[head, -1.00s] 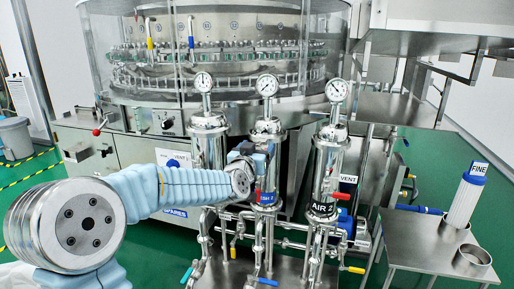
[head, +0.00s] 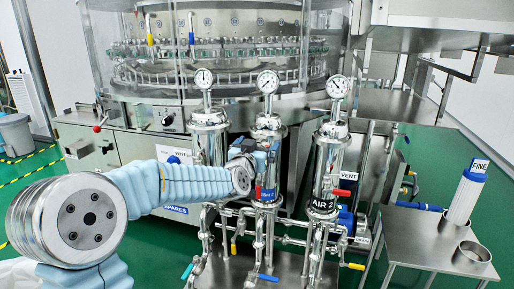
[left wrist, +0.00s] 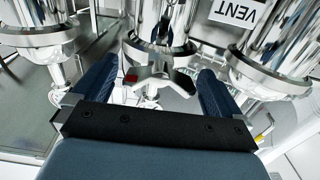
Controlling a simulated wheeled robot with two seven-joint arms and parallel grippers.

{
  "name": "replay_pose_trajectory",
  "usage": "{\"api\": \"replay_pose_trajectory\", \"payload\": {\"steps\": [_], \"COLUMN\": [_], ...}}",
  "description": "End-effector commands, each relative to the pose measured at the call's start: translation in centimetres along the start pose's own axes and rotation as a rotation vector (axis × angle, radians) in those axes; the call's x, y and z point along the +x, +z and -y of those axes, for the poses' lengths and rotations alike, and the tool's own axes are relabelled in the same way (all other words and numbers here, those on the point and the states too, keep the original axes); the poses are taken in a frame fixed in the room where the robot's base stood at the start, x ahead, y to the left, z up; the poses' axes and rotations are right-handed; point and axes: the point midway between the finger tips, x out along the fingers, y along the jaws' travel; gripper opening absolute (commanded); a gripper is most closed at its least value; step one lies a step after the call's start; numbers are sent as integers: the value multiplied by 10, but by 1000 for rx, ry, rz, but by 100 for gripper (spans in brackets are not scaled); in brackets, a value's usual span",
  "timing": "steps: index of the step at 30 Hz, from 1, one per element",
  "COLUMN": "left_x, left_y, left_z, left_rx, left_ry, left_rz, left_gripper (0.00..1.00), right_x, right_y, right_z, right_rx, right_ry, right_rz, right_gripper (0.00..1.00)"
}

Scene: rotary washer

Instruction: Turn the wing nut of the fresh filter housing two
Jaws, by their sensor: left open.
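The middle filter housing (head: 267,125) carries a blue label (head: 267,194) whose visible part reads "SH 2". My left gripper (head: 268,165) is in front of this housing, above the label. In the left wrist view a silver wing nut (left wrist: 163,80) with a red mark at one side lies between the two dark blue fingers of my left gripper (left wrist: 154,76). The fingers are open, one on each side of the wing nut; I cannot tell whether either touches it. In the head view the gripper hides the wing nut. My right gripper is not in view.
The "AIR 2" housing (head: 327,165) stands close on the right, and another housing (head: 208,140) on the left. Pipes with coloured valve handles run below. A side table (head: 415,225) holds a filter marked "FINE" (head: 466,195). The washer (head: 215,60) stands behind.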

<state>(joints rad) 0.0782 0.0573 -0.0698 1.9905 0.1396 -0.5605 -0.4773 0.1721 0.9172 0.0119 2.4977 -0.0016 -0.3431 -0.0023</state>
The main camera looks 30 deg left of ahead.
Motion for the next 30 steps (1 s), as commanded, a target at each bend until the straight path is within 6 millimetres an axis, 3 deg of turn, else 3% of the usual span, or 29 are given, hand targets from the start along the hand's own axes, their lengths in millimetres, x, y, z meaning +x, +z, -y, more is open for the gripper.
{"api": "replay_pose_trajectory", "payload": {"steps": [5, 19, 24, 30], "left_x": [-15, -120, -136, -138], "left_y": [-1, -1, 0, 1], "left_z": [0, 0, 0, 0], "left_rx": [-1, 0, 0, 0], "left_ry": [0, 0, 0, 0], "left_rz": [-1, -1, 0, 1], "left_gripper": [100, 100, 100, 100], "right_x": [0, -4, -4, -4], "right_y": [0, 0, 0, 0], "right_z": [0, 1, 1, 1], "right_rx": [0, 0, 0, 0], "right_ry": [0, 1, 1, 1], "right_rz": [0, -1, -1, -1], "right_gripper": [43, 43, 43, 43]}}
